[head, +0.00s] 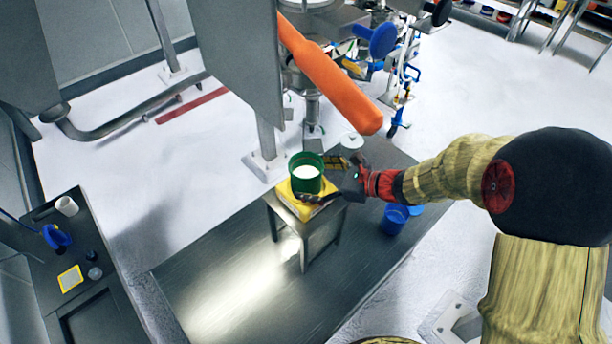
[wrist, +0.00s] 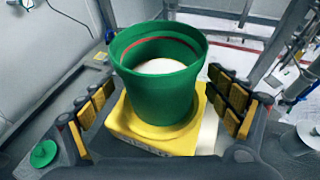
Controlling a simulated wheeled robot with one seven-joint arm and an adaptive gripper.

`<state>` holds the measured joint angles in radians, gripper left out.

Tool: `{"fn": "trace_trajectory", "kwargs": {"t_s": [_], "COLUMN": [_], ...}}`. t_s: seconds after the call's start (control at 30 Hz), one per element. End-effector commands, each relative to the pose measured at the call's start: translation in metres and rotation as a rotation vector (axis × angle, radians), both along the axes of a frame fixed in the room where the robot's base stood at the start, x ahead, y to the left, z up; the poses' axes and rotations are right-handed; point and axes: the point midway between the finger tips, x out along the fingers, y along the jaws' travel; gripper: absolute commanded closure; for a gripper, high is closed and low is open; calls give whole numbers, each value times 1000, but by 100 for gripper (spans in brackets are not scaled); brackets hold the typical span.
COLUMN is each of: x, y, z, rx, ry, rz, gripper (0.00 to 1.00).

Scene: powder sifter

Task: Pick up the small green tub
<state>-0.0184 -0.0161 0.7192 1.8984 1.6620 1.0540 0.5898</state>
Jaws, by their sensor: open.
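The small green tub (head: 306,178) stands upright on a yellow block or scale (head: 298,203) on a small metal stand (head: 312,226). White powder shows inside it. In the wrist view the tub (wrist: 160,95) is in the middle, between the two fingers of my gripper (wrist: 165,112). The fingers have yellow pads and stand apart on either side of the tub, with gaps to its wall. My gripper (head: 335,178) comes in from the right in the head view. It is open and holds nothing. The yellow block (wrist: 150,137) is under the tub in the wrist view too.
An orange cylinder (head: 328,75) and the sifter machine hang behind and above the stand. A blue bucket (head: 394,218) is on the dark floor platform (head: 235,280) right of the stand. A dark bench (head: 85,262) with small items stands at the left. The platform's front is clear.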

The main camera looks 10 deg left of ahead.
Motion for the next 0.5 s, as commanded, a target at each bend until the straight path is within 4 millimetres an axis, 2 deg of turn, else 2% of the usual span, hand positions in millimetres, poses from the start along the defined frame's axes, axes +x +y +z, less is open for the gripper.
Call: {"fn": "trace_trajectory", "kwargs": {"t_s": [0.13,0.37,0.5], "x": [4,5,5], "y": [12,13,13], "z": [-5,-6,-6], "rx": [0,-1,-1], "ry": [-1,-2,-2], "rz": [1,0,0], "gripper": [10,10,17]}}
